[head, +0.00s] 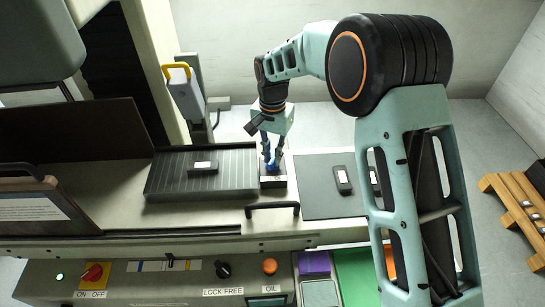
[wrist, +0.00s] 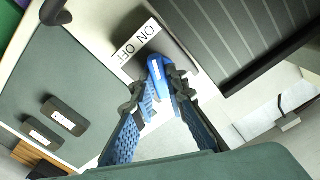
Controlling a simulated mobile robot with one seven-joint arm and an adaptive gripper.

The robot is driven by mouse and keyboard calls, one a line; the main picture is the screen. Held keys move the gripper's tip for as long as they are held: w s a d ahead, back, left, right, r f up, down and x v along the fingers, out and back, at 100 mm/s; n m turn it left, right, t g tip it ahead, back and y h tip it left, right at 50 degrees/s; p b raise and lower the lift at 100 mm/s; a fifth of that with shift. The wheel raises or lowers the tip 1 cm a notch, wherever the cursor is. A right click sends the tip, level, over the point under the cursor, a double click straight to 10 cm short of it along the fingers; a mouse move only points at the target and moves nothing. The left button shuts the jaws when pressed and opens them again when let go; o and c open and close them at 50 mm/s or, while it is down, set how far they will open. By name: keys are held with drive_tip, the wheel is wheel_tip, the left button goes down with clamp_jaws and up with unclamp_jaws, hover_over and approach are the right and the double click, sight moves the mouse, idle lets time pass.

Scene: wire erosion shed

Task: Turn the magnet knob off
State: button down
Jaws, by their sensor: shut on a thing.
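The magnet knob (wrist: 156,72) is blue with a white mark, on a small dark block beside the ribbed plate. A white ON OFF label (wrist: 136,40) lies beside it in the wrist view. My gripper (wrist: 160,88) is shut on the knob, with a blue-padded finger on each side. In the head view my gripper (head: 271,158) points down onto the block (head: 273,183), and its fingers largely hide the knob. I cannot tell which word the knob points to.
The ribbed dark plate (head: 222,167) carries a dark labelled bar (head: 203,168). A grey mat (head: 318,172) on the right holds similar bars. A black handle (head: 272,207) stands in front. The lower panel has a red ON OFF switch (head: 93,273) and a LOCK FREE knob (head: 223,269).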

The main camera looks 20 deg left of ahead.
sight(272, 158)
drive_tip(key=n+b, duration=0.1)
drive_tip(key=n, duration=0.2)
drive_tip(key=shift+n, duration=0.4)
drive_tip(key=n, duration=0.3)
drive_tip(key=shift+n, duration=0.3)
drive_tip(key=n, duration=0.6)
drive_tip(key=shift+n+b, duration=0.35)
drive_tip(key=shift+n, duration=0.05)
drive_tip(key=c, duration=1.9)
unclamp_jaws()
drive_tip(key=shift+c, duration=0.2)
drive_tip(key=shift+r, duration=0.15)
wheel_tip(272, 158, up, 12)
drive_tip(key=shift+s, duration=0.1)
